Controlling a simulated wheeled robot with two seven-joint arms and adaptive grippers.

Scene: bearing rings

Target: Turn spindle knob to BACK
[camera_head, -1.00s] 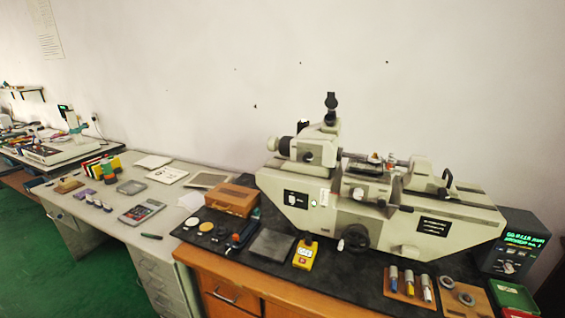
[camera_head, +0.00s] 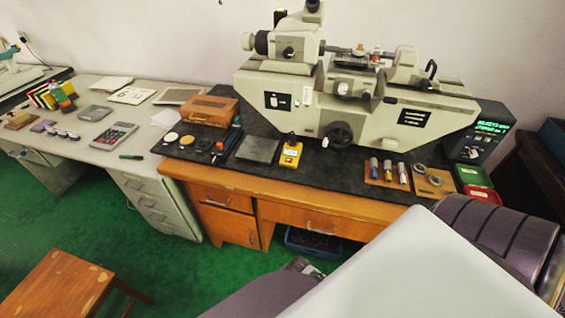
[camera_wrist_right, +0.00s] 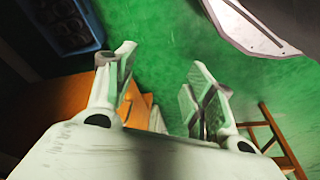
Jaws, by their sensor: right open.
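A large beige measuring machine (camera_head: 420,98) stands on the black-topped bench. It has a black handwheel (camera_head: 339,134) low at its front, a dark round knob (camera_head: 289,52) on its left head and a pale knob (camera_head: 248,41) at the far left end. I cannot tell which is the spindle knob, and no BACK marking is legible. A readout box (camera_head: 487,131) with green digits and small controls stands at the right. My right gripper (camera_wrist_right: 160,92) is open and empty above the green floor in the wrist view, away from the machine. My left gripper is not in view.
On the bench front lie a yellow box (camera_head: 291,154), a grey plate (camera_head: 258,148), a board with several cylinders (camera_head: 387,176) and rings (camera_head: 428,180). Red and green trays (camera_head: 472,177) sit at the right. A wooden stool (camera_head: 62,285) stands front left. My arm covers the lower right.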

